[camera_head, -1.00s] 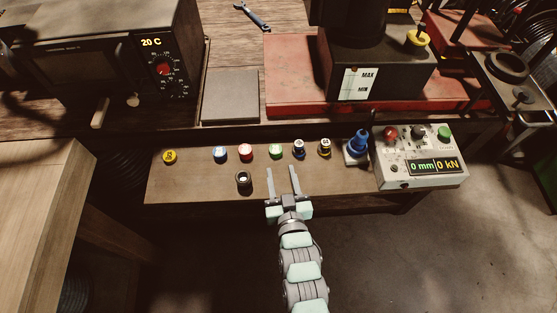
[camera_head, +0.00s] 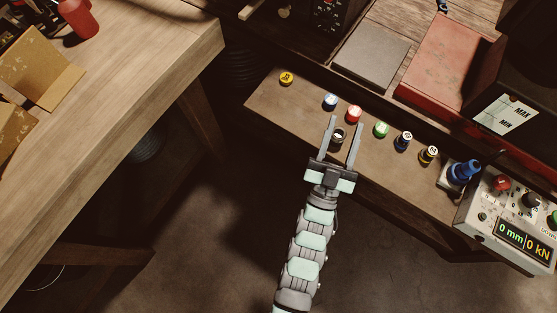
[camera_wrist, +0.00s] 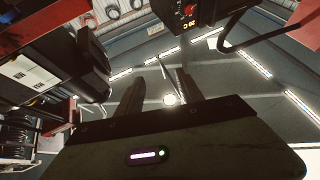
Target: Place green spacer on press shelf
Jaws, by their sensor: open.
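The green spacer (camera_head: 381,129) sits upright on the wooden shelf (camera_head: 270,105) in front of the press, in a row with other coloured pieces. My gripper (camera_head: 346,121) is open and empty. In the head view its fingers lie left of the green spacer, apart from it. A dark ring-topped cylinder (camera_head: 338,136) shows between the fingers; I cannot tell its height relative to them. In the wrist view my open fingers (camera_wrist: 158,92) point up toward the ceiling side, with no spacer visible between them.
Several dark-sided pieces and a blue joystick (camera_head: 463,172) stand right, beside the control box (camera_head: 513,224). A grey plate (camera_head: 370,58) and red press base (camera_head: 447,70) lie behind. A wooden table (camera_head: 130,110) is left.

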